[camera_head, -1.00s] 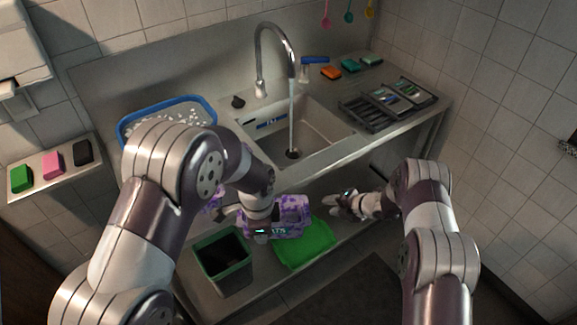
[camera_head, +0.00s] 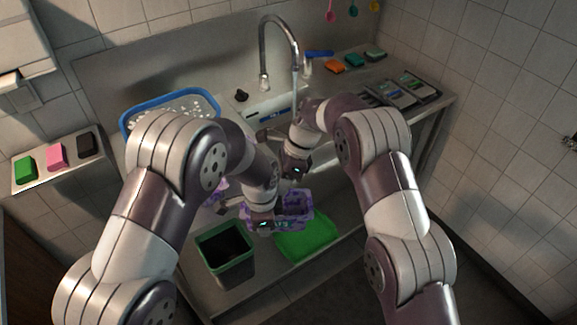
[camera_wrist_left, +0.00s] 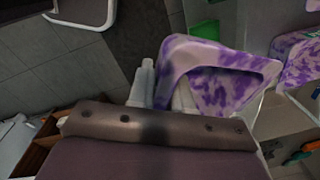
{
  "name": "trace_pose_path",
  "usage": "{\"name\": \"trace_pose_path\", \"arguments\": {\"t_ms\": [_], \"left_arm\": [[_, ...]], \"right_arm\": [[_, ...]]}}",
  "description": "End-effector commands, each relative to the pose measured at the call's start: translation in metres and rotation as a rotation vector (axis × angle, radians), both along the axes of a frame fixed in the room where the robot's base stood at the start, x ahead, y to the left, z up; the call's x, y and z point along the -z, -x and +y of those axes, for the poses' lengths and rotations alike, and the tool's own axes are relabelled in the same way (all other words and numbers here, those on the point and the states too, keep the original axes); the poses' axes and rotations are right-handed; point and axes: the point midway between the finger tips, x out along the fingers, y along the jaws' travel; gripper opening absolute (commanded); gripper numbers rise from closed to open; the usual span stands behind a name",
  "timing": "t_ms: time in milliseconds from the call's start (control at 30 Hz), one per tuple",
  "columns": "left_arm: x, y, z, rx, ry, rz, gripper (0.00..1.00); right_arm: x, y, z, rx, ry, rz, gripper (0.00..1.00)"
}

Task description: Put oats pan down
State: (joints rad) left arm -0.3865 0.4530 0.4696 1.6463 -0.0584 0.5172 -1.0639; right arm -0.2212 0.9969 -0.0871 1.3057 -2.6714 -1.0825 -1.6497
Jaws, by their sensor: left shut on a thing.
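My left gripper (camera_head: 228,207) is low at the front of the sink unit, its fingers partly hidden by the wrist. It is shut on a purple-and-white mottled pan (camera_wrist_left: 215,75), seen close up and tilted in the left wrist view beside a pale finger. Purple mottled surface also shows beside the left hand in the head view (camera_head: 298,203), near the green board. A second purple mottled surface (camera_wrist_left: 302,62) is at the right of the wrist view. I cannot see oats in either. My right gripper (camera_head: 272,136) is in front of the sink; its jaws are unclear.
A green board (camera_head: 310,240) and a green-rimmed bin (camera_head: 225,262) are on the lower shelf. A blue-rimmed tub (camera_head: 150,105) with white pieces stands left of the sink. The faucet (camera_head: 278,20) rises behind. Sponges and a dark rack (camera_head: 375,92) occupy the right counter.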

Motion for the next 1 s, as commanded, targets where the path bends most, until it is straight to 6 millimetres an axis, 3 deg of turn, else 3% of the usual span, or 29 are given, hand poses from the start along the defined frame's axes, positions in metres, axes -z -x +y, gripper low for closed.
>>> {"name": "trace_pose_path", "arguments": {"t_ms": [200,533,567,667,767,800,900,1000], "left_arm": [[0.000,0.000,0.000,0.000,0.000,-0.001,0.00],[0.000,0.000,0.000,0.000,0.000,-0.001,0.00],[0.000,0.000,0.000,0.000,0.000,-0.001,0.00],[0.000,0.000,0.000,0.000,0.000,-0.001,0.00],[0.000,0.000,0.000,0.000,0.000,0.000,0.00],[0.000,0.000,0.000,0.000,0.000,0.000,0.22],[0.000,0.000,0.000,0.000,0.000,0.000,0.49],[0.000,0.000,0.000,0.000,0.000,0.000,0.49]], "right_arm": [[0.032,0.007,0.013,0.001,-0.001,0.003,0.36],[0.039,0.008,0.016,0.003,0.000,0.001,0.36],[0.039,0.008,0.016,0.003,0.000,0.001,0.33],[0.039,0.008,0.016,0.003,0.000,0.000,0.01],[0.038,0.007,0.016,0.003,0.000,0.000,0.00],[0.038,0.007,0.016,0.004,-0.001,-0.001,0.00],[0.038,0.007,0.015,0.004,0.000,-0.001,0.00],[0.038,0.007,0.015,0.004,0.000,-0.001,0.00]]}}
